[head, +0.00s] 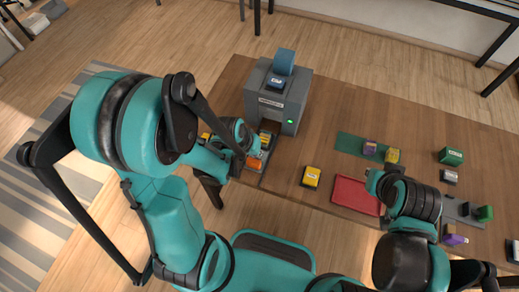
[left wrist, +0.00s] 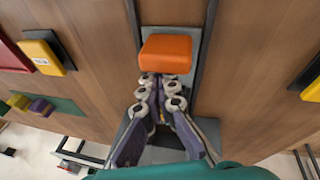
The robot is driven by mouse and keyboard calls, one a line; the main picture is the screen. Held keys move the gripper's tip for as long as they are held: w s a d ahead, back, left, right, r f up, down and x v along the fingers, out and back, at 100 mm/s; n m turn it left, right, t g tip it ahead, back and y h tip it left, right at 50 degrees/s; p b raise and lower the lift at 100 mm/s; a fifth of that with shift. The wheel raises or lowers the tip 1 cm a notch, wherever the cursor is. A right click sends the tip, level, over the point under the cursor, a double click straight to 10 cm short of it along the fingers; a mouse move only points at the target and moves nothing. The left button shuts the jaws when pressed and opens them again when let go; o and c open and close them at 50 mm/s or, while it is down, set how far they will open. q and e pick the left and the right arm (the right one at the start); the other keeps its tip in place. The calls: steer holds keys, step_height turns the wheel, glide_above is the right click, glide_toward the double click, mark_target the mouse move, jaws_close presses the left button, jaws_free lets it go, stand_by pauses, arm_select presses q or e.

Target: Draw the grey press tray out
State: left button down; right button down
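The grey press (head: 278,98) stands at the back left of the table, with a green light and a blue part on top. The grey press tray (head: 252,180) reaches out of its front between dark rails. An orange block (head: 254,163) is at the tray's near end; it also shows in the left wrist view (left wrist: 166,53). My left gripper (left wrist: 160,80) has its fingertips close together right at the orange block's edge; whether they grip anything is hidden. My right gripper (head: 374,182) is over the table near the red tray; its fingers are unclear.
A yellow block (head: 311,177) stands right of the press tray. A red tray (head: 355,195) lies further right. A green mat (head: 352,146) has purple (head: 370,147) and yellow blocks by it. A green box (head: 451,156) is at the right. The table's back middle is clear.

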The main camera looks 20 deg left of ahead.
mark_target(255, 166)
arm_select(q)
steer(key=shift+s, duration=2.1)
steer(key=shift+w, duration=0.15)
steer(key=shift+w+r, duration=0.1)
steer(key=shift+w, duration=0.4)
step_height(255, 166, up, 7)
steer(key=p, duration=0.5)
steer(key=shift+p, duration=0.4)
